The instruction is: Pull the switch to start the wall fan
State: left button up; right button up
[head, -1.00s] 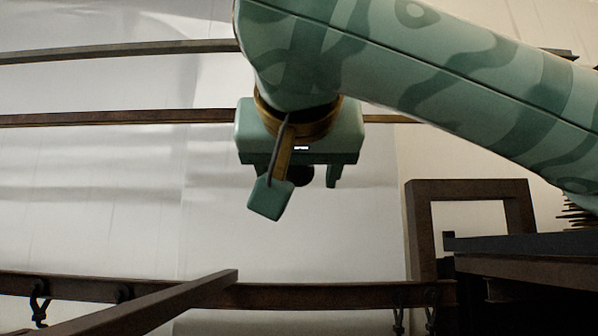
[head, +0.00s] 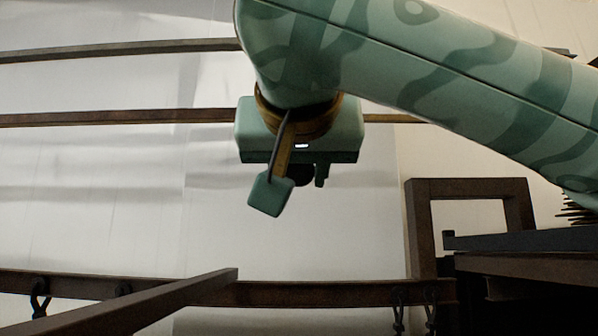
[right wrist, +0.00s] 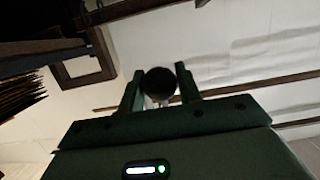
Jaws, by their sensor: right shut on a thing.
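My right gripper (head: 304,180) hangs in the middle of the head view, below my patterned green arm. It is shut on a dark round knob (right wrist: 160,81), which shows between the two fingers in the right wrist view. I take the knob to be the pull switch's handle. In the head view the knob (head: 303,174) is partly hidden by the gripper body and the hanging wrist part. I cannot make out a cord on the knob. The wall fan does not show in either view. My left gripper is not in view.
Brown rails (head: 110,118) run across the pale wall behind the gripper. A lower rail (head: 340,294) carries dark hooks (head: 40,298), and a beam (head: 150,300) slants up at lower left. A brown square frame (head: 418,225) and dark shelving stand at right. Space beneath the gripper looks clear.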

jog(key=shift+f+b, duration=0.6)
jog(key=shift+b, duration=0.1)
jog(key=shift+r+p, duration=0.7)
jog(key=shift+r, duration=0.4)
jog(key=o, duration=1.1)
jog(key=shift+c, duration=0.2)
